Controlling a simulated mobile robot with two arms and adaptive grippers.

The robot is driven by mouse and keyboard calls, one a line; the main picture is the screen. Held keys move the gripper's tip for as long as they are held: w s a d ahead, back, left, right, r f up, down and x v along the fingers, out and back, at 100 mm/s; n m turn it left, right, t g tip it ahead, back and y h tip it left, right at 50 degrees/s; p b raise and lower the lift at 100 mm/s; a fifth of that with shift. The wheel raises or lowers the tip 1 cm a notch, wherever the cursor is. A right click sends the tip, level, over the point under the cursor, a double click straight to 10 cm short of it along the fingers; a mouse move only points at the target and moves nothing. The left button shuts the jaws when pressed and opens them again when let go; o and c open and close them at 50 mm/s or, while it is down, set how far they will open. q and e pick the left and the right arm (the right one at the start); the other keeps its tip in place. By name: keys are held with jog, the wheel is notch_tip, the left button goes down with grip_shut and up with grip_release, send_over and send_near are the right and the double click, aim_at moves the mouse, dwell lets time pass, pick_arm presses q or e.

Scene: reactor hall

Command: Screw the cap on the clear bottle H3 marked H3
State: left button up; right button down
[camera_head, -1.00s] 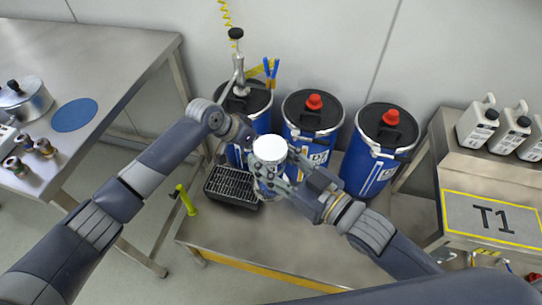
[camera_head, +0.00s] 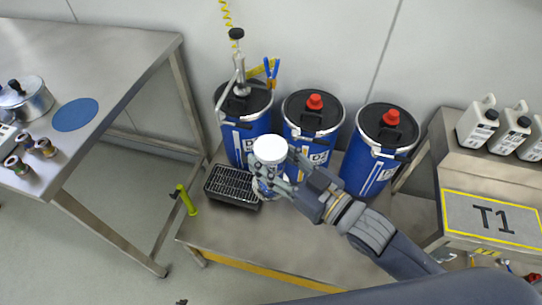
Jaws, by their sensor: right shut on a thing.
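The clear bottle (camera_head: 268,172) stands upright over the bench, beside the black grated tray. A wide white cap (camera_head: 270,149) sits on its top; whether it is screwed tight cannot be told. My right gripper (camera_head: 276,181) reaches in from the right and is shut on the bottle below the cap, hiding part of its body. The marking on the bottle is too small to read. My left gripper is not in view.
Three blue drums (camera_head: 365,172) stand behind the bottle, the left one with a hand pump (camera_head: 239,75). The black grated tray (camera_head: 232,186) is close at left. The bench front (camera_head: 235,240) is clear.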

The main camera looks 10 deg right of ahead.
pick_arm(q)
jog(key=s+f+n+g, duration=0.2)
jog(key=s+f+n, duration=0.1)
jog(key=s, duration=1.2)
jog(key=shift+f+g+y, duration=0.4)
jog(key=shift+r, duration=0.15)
pick_arm(e)
jog(key=shift+r, duration=0.2)
